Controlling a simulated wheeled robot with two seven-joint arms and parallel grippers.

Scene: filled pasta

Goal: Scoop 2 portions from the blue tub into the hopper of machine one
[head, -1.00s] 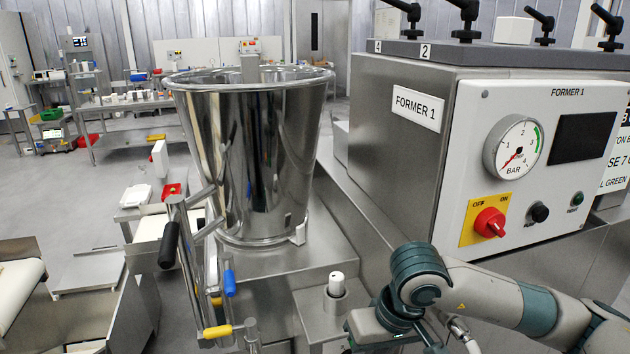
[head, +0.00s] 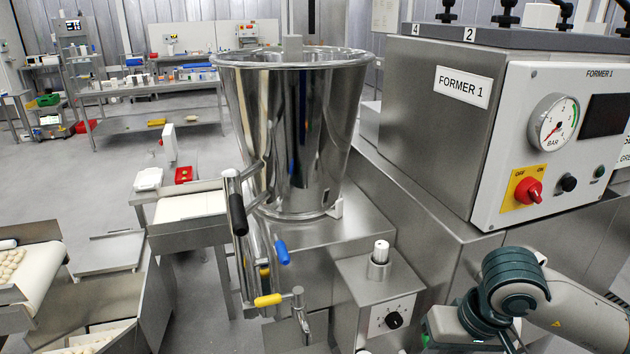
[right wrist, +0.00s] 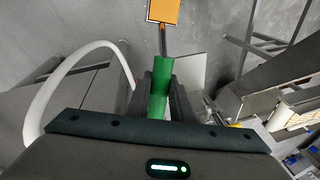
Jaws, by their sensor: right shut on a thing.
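The steel hopper (head: 290,135) of machine one is a tall, flared bucket at the middle of the head view. It stands beside the cabinet labelled FORMER 1 (head: 463,87). Its inside is hidden by the wall. My right gripper (right wrist: 161,85) is shut on the green handle of a scoop (right wrist: 160,95) in the right wrist view. A metal shaft runs from the handle to a square end with an orange face (right wrist: 164,10), cut by the top edge. In the head view my right arm is at the lower right, its fingers out of frame. No blue tub or left gripper shows.
A lever with a black grip (head: 237,214), a blue handle (head: 282,252) and a yellow handle (head: 268,300) stick out by the hopper. A dial box (head: 380,290) stands in front. A conveyor (head: 35,275) is at left. Open floor lies beyond.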

